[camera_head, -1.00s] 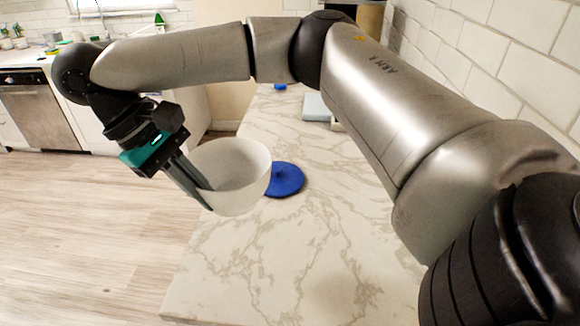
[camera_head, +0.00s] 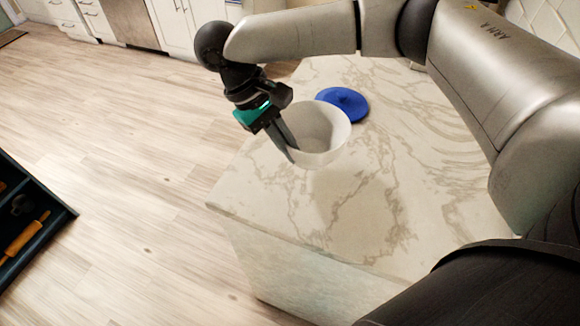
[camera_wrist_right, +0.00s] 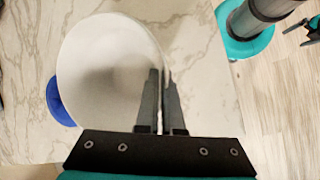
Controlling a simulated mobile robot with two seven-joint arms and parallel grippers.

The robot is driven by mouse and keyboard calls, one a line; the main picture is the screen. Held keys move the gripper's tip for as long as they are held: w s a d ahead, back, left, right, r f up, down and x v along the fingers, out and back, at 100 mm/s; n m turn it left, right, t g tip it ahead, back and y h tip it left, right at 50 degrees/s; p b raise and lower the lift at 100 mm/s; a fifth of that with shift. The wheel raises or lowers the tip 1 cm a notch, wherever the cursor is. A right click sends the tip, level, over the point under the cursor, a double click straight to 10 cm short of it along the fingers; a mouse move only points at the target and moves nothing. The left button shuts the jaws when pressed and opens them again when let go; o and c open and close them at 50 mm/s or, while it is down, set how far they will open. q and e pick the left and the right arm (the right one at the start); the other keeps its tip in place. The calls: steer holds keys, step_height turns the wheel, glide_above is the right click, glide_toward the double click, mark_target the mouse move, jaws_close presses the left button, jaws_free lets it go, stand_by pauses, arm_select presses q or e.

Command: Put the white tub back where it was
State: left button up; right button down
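The white tub (camera_head: 325,138) is an open round bowl held above the marble counter near its left edge. My right gripper (camera_head: 292,155) is shut on its left wall, with one finger inside and one outside. The right wrist view shows the tub (camera_wrist_right: 100,75) with its rim between the two fingers (camera_wrist_right: 160,100). The tub looks empty and roughly upright, and a soft shadow lies on the counter below it.
The counter's front part is clear. A dark shelf or tray (camera_head: 40,225) holding a rolling pin (camera_head: 25,236) stands at far left, across open wood floor.

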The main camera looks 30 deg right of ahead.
step_height(320, 180, down, 5)
steer(key=shift+f+b, duration=0.1)
steer(key=shift+b, duration=0.4)
steer(key=c, duration=1.5)
jaws_free()
steer(key=o, duration=0.4)
steer(key=shift+o, duration=0.2)
steer(key=p+v, duration=0.1)
steer(key=v, duration=1.1)
steer(key=shift+p, duration=0.3)
